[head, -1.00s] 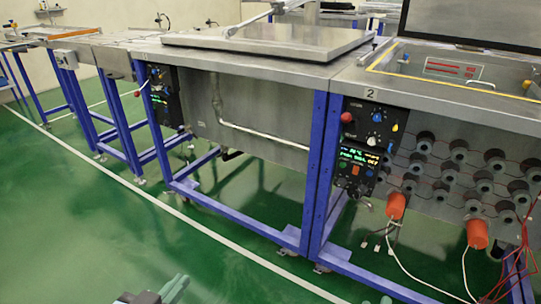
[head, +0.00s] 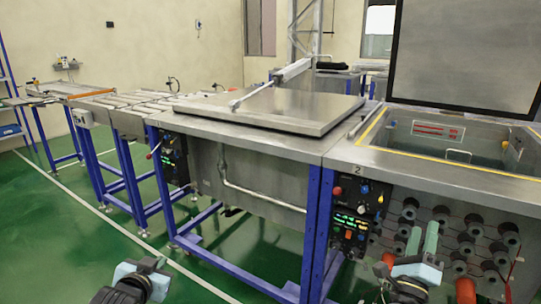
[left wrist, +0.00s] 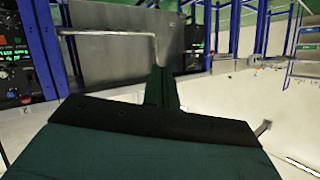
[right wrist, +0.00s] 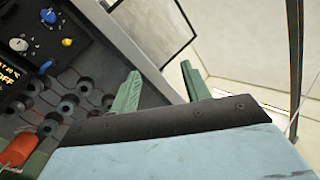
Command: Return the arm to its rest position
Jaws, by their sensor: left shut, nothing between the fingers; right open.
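My left gripper (left wrist: 162,88) shows in the left wrist view with its two green fingers together and nothing between them. In the head view, my left wrist (head: 135,282) is low at the left, over the green floor, and the fingers are hard to make out. My right gripper (head: 423,240) is at the lower right of the head view, in front of the right tank's panel. Its green fingers are apart and empty, as the right wrist view (right wrist: 161,90) also shows. Both grippers appear clear of the equipment.
The middle tank has its metal lid (head: 265,106) down. The right tank (head: 440,160) is open, its dark lid (head: 468,58) upright. Control boxes (head: 352,215) and orange plugs (head: 465,290) are on the front near my right gripper. Green floor (head: 80,240) is free at the left.

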